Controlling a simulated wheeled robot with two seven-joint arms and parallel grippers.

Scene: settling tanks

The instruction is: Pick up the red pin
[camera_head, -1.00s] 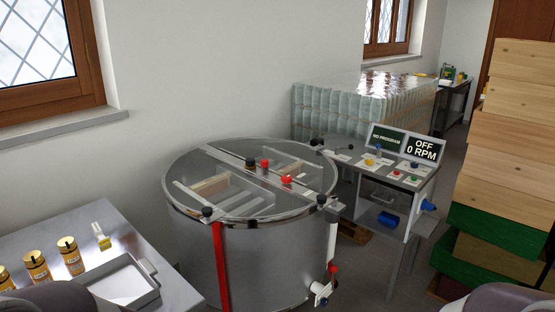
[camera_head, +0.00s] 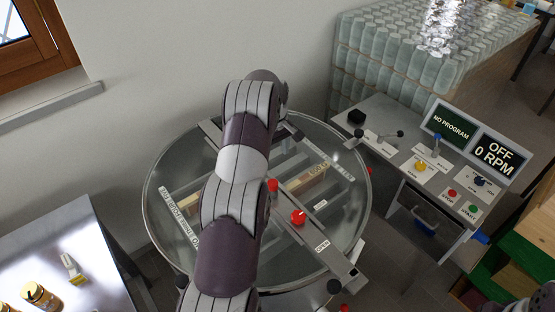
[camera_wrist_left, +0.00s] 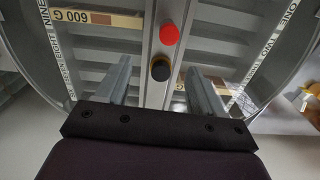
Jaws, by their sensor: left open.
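A red knob (camera_head: 273,185) stands on the central bar of the round drum's lid, just right of my left arm. A second red knob (camera_head: 298,217) sits lower right, near an OPEN label. I cannot tell for sure which is the red pin. In the left wrist view a red knob (camera_wrist_left: 169,33) lies beyond a black knob (camera_wrist_left: 161,68). My left gripper (camera_wrist_left: 157,70) is open and empty above the lid. Its fingers appear either side of the black knob, and the red knob is beyond their tips. In the head view my arm hides the fingers. My right gripper is not in view.
The lid has a clear rim and crossing bars (camera_head: 335,263). A control stand (camera_head: 400,150) with knobs and displays is at right, with stacked jars (camera_head: 400,55) behind. A metal table (camera_head: 60,245) with gold-lidded jars (camera_head: 40,295) is at lower left.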

